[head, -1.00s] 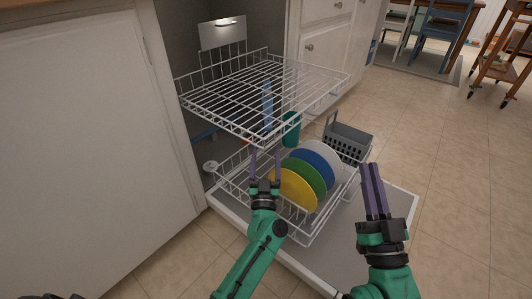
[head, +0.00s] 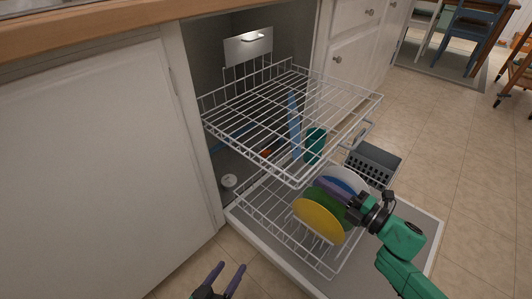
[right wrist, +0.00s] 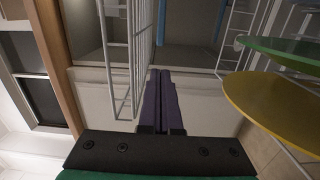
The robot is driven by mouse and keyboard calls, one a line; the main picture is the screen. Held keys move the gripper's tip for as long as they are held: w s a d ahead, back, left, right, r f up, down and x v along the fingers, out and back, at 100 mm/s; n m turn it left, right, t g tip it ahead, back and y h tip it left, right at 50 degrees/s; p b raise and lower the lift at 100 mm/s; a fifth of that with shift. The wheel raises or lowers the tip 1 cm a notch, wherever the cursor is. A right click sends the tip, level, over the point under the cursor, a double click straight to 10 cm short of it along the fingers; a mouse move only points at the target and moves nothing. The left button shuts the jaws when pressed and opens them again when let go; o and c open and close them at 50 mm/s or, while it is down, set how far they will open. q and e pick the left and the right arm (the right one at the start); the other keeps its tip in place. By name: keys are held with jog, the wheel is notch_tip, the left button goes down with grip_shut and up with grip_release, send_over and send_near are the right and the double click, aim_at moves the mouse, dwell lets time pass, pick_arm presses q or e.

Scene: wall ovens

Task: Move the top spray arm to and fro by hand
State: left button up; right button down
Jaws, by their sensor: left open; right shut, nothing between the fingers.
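A long blue bar (head: 294,125), seemingly a spray arm, shows through and below the wire upper rack (head: 375,97). A second, thinner blue piece (head: 232,137) lies further back on the left; I cannot tell for sure which is the top spray arm. My right gripper (head: 325,185) is shut and empty, pointing left across the plates below the upper rack. In the right wrist view its closed fingers (right wrist: 160,76) point towards the tub, with blue strips (right wrist: 161,28) beyond, apart from them. My left gripper (head: 229,270) is open and empty at the bottom, in front of the door.
The pulled-out lower rack (head: 262,225) holds a yellow plate (head: 319,222), green and blue plates behind it. A teal cup (head: 314,145) and a grey basket (head: 374,163) stand to the right. The open door (head: 425,222) lies flat. A white cabinet (head: 90,170) flanks the left.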

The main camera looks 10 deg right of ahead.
jog(key=b+x, duration=0.1)
jog(key=x, duration=0.3)
jog(key=b+x, duration=0.2)
jog(key=x, duration=0.3)
jog(key=shift+w+a+f, duration=0.2)
jog(key=shift+w, duration=0.05)
jog(key=shift+w+a, duration=0.2)
pick_arm(q)
jog(key=f, duration=0.3)
jog(key=shift+s+f+n+t, duration=0.25)
jog(key=shift+s+n+t, duration=0.05)
